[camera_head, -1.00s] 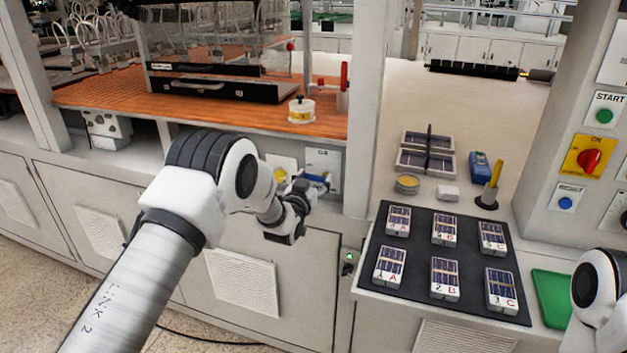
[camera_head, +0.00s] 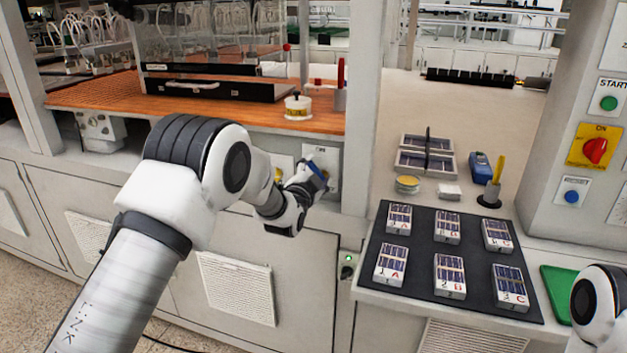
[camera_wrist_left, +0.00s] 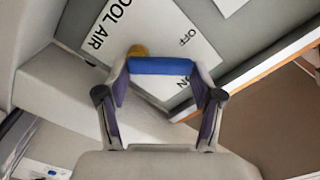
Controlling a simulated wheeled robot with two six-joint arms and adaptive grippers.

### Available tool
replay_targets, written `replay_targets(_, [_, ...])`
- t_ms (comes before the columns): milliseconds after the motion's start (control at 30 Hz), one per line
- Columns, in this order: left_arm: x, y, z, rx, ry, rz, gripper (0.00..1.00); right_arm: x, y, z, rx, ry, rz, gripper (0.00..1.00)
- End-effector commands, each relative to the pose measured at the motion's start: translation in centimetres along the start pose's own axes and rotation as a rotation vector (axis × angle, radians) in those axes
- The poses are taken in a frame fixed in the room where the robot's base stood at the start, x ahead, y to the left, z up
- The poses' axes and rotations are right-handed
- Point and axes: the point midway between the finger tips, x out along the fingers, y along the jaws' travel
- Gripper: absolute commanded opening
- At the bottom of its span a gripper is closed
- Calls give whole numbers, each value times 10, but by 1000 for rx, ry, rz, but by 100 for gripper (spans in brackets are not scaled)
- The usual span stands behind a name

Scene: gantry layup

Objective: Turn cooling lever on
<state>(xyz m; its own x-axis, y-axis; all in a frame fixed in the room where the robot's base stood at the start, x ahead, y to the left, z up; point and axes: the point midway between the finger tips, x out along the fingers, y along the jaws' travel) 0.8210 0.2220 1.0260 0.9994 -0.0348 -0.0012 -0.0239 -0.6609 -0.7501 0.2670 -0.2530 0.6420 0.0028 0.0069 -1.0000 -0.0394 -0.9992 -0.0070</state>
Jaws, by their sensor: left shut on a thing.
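The cooling lever has a blue handle (camera_wrist_left: 160,66) and a brass-coloured pivot (camera_wrist_left: 137,51). It is mounted on a white plate (camera_wrist_left: 105,37) marked COOL AIR, OFF and ON. My left gripper (camera_wrist_left: 160,70) is shut on the blue handle, one finger at each end. In the wrist view the handle lies between the OFF and ON marks, and the ON mark is partly hidden. In the head view my left gripper (camera_head: 312,176) is at the plate (camera_head: 330,158) under the orange worktop, covering part of the lever. My right gripper is out of view.
A second plate with a yellow part (camera_head: 279,172) is just left of the lever. A white post (camera_head: 362,120) stands close on its right. The orange worktop (camera_head: 245,117) overhangs above. A black mat (camera_head: 420,262) with several panel packs lies to the right.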

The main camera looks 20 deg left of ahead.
Motion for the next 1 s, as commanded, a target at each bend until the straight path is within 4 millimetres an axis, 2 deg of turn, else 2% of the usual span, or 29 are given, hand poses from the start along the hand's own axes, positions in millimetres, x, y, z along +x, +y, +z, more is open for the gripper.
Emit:
replay_targets(33, [2, -5, -5, 40, 12, -17, 32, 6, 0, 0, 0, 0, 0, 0])
replay_targets(600, [2, 1, -16, 547, 8, -20, 32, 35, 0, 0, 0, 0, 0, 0])
replay_targets(1000, [2, 3, -20, 720, 6, -21, 32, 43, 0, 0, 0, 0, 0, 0])
